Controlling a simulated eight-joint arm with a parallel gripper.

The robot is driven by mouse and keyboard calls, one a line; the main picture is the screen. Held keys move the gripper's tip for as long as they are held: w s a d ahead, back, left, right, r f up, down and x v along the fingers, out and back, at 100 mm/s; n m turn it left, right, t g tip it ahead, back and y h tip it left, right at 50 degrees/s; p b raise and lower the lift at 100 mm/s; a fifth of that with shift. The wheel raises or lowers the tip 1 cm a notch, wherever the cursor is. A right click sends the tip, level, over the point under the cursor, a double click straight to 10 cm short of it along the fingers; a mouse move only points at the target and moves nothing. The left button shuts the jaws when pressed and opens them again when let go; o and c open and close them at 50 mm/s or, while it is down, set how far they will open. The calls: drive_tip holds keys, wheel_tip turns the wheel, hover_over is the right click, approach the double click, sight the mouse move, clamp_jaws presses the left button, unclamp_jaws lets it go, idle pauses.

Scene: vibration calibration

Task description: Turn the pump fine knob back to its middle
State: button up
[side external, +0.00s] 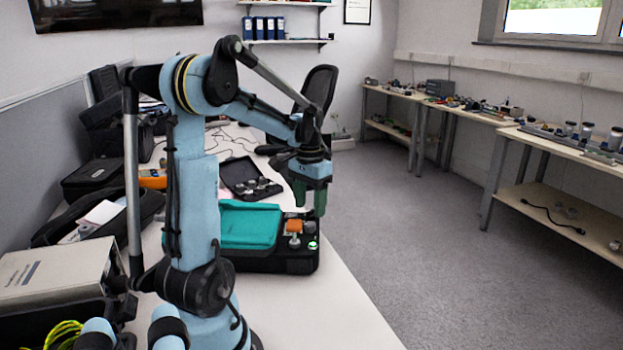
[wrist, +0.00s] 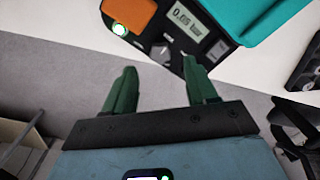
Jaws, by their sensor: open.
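The pump unit is a black case with a teal cover (side external: 250,224) on the table, below my gripper (side external: 310,200). In the wrist view its black panel (wrist: 148,40) carries a display (wrist: 186,16) reading about 0.05 bar. A small grey knob (wrist: 163,52) sits on the panel, near the gap between my fingers (wrist: 157,72). I cannot tell whether it is the fine knob, nor its angle. A grey part (wrist: 218,50) lies beyond the right finger. My gripper is open and empty, its fingers apart, and no contact with a knob shows.
An orange block (wrist: 129,14) and a green-lit button (wrist: 120,29) are on the panel's left side. An open black case (side external: 248,182) lies behind the pump. A beige instrument box (side external: 55,270) stands at left. The table front (side external: 310,315) is clear.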

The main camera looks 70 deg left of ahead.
sight(310, 224)
wheel_tip(310, 224, up, 8)
drive_tip(key=shift+f, duration=0.25)
drive_tip(key=w+d+f+m+t, duration=0.1)
drive_tip(key=d+f+m+t, duration=0.1)
drive_tip(key=d, duration=1.1)
drive_tip(key=w+d+f+m+t, duration=0.1)
drive_tip(key=d+f+m+t, duration=0.2)
drive_tip(key=d, duration=1.1)
drive_tip(key=shift+w+d+t, duration=0.15)
drive_tip(key=shift+w+t, duration=0.25)
drive_tip(key=shift+t, duration=0.7)
